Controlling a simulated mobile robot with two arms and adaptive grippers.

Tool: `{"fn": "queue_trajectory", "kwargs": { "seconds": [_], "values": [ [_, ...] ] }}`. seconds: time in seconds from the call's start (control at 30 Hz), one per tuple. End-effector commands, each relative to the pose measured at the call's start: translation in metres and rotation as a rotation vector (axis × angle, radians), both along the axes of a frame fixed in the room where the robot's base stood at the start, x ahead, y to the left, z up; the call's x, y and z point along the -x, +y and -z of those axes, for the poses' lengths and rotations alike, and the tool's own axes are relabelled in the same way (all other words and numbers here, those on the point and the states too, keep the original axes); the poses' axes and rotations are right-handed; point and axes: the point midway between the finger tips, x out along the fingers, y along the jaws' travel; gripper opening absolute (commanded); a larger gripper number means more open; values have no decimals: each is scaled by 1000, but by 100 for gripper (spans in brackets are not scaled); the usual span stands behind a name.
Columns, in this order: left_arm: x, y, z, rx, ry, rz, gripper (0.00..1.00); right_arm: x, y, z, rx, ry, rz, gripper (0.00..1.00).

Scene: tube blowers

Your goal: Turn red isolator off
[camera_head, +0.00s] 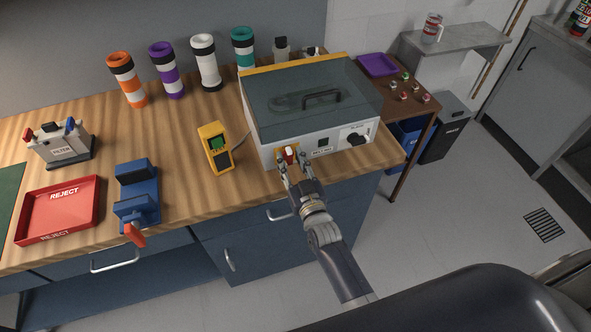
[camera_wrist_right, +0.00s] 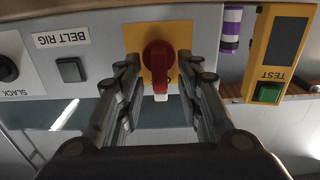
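The red isolator (camera_head: 290,151) is a rotary knob on a yellow plate (camera_wrist_right: 133,37) on the front of the white belt rig box. The wrist view is upside down. There the red knob (camera_wrist_right: 158,55) has its handle lined up vertically in the picture, with a pale tip at the lower end. My right gripper (camera_head: 291,166) is in front of the isolator. Its two fingers stand on either side of the knob, with gaps visible between them and the handle, so it is open. My left gripper is not in view.
The belt rig box (camera_head: 262,119) has a clear lid with a handle, a dark square button (camera_wrist_right: 70,70) and a black slack knob (camera_head: 357,138). A yellow tester (camera_head: 214,146), a blue clamp (camera_head: 137,193) and a red reject tray (camera_head: 60,207) stand left on the wooden bench.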

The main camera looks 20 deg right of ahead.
Motion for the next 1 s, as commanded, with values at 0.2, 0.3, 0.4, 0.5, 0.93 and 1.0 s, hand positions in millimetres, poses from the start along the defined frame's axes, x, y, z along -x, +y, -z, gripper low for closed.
{"fn": "queue_trajectory", "kwargs": {
  "seconds": [0.2,0.3,0.4,0.5,0.93,1.0],
  "values": [
    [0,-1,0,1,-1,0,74,29,-1,2,1,4,0,33],
    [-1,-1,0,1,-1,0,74,49,-2,2,1,5,0,33],
    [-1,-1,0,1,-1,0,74,69,-2,2,1,4,-1,33],
    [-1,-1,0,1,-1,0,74,87,-3,2,1,5,-1,33],
    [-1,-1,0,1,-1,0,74,118,-4,1,1,2,-1,33],
    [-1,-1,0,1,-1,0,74,118,-4,1,1,2,-1,33]
  ]
}}
